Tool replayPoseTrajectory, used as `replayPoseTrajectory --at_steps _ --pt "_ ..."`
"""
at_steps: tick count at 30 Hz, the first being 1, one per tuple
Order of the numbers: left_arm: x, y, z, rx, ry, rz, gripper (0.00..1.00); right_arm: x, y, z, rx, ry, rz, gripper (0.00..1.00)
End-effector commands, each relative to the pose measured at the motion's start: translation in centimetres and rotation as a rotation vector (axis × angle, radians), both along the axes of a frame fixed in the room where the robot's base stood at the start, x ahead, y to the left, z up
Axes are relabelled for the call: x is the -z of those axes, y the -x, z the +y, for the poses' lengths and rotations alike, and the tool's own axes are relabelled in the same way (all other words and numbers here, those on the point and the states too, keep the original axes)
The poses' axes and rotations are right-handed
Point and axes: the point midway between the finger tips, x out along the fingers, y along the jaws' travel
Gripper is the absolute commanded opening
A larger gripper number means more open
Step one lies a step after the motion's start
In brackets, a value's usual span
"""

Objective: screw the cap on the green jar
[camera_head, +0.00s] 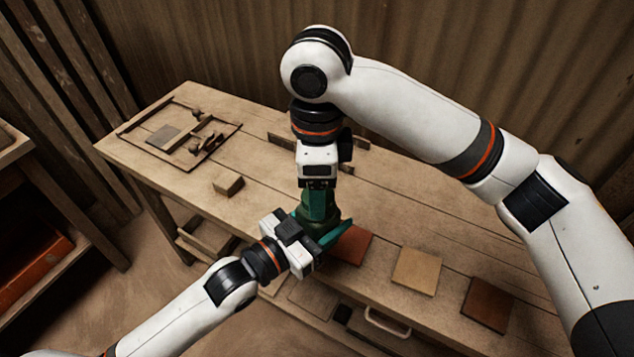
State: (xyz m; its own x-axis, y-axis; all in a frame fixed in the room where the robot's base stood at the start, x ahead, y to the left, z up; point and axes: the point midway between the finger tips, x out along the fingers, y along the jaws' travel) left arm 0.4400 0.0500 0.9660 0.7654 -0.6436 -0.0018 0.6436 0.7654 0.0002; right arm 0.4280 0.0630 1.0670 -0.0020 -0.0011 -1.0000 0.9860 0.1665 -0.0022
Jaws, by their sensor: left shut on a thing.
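The green jar (318,204) stands upright near the front middle of the workbench. My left gripper (328,230) comes in low from the left and is shut on the jar's lower part. My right gripper (318,184) points straight down directly over the jar, at its top. The cap cannot be made out separately; the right gripper hides the jar's top. Whether the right jaws are closed on a cap cannot be seen.
Along the bench (455,235) front lie a red-brown tile (355,247), a tan tile (416,271) and a dark brown tile (487,303). A small wooden block (228,185) lies left of the jar. A framed tray (222,143) with small tools is at the back left.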

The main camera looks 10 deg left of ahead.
Motion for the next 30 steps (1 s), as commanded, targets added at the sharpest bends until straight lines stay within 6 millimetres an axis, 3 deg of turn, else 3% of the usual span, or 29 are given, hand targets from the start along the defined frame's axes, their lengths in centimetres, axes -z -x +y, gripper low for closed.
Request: replayPoseTrajectory --at_steps 3,9,21,26,30 --pt "-0.2 0.0 0.0 0.0 0.002 -0.004 0.0 -1.9 -0.1 0.0 0.0 -0.001 -0.005 0.67" --pt "-0.2 0.0 0.0 0.0 0.002 -0.004 0.0 -3.8 0.0 0.0 0.0 0.001 -0.002 0.67" --pt "-0.2 0.0 0.0 0.0 0.003 -0.004 0.0 -3.9 0.0 0.0 -0.021 0.001 -0.001 0.64" --pt "-0.2 0.0 0.0 0.0 0.003 -0.004 0.0 -4.1 0.0 0.0 -0.188 0.0 -0.002 0.64" --pt "-0.2 0.0 0.0 0.0 0.003 -0.003 0.0 -4.3 0.0 0.0 -0.471 0.002 -0.002 0.64"
